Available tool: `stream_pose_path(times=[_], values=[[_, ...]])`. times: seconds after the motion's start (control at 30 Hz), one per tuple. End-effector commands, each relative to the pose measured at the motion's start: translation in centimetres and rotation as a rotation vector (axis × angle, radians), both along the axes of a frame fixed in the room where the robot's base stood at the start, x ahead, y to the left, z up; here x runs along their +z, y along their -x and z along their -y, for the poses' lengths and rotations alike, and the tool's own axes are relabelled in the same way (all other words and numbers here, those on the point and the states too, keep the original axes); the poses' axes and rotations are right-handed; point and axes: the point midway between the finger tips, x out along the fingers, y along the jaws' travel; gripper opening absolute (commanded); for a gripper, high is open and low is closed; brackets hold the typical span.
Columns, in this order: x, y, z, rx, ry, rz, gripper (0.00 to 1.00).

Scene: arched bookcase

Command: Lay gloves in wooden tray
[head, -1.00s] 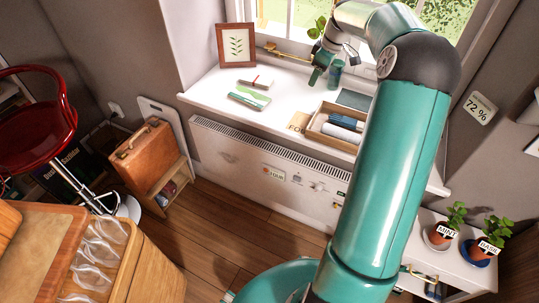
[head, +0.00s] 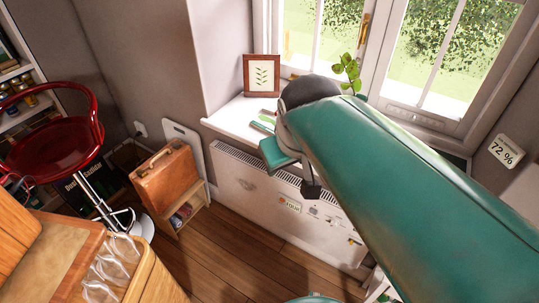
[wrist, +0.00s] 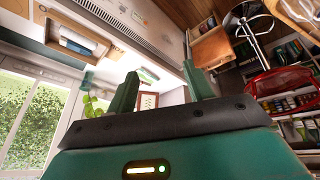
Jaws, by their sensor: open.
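I cannot make out gloves for sure. A flat green-and-white thing (head: 262,124) lies on the sill, partly behind my arm's end; it also shows beyond my fingers in the wrist view (wrist: 147,75). I cannot tell whether it is the gloves. My gripper (wrist: 162,85) is open, with nothing between its fingers, apart from the sill things.
A framed leaf picture (head: 262,76) stands at the sill's left end. A plant (head: 348,72) is by the window. Below the sill is a white heater (head: 240,180). A brown case (head: 166,178) sits on a small shelf beside a red stool (head: 62,140). Wooden floor between is clear.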

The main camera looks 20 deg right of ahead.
Motion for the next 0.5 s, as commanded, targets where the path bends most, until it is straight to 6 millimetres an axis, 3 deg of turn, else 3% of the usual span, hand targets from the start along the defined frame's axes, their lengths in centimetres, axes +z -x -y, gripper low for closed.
stream_pose_path(times=[0.1, 0.2, 0.5], values=[[-1.1, 3.3, -1.3, -0.040, -0.057, 0.043, 0.52], [-1.9, 4.7, -1.7, -0.065, -0.092, 0.061, 0.52], [-2.3, 5.3, -1.9, -0.079, -0.109, 0.067, 0.52]])
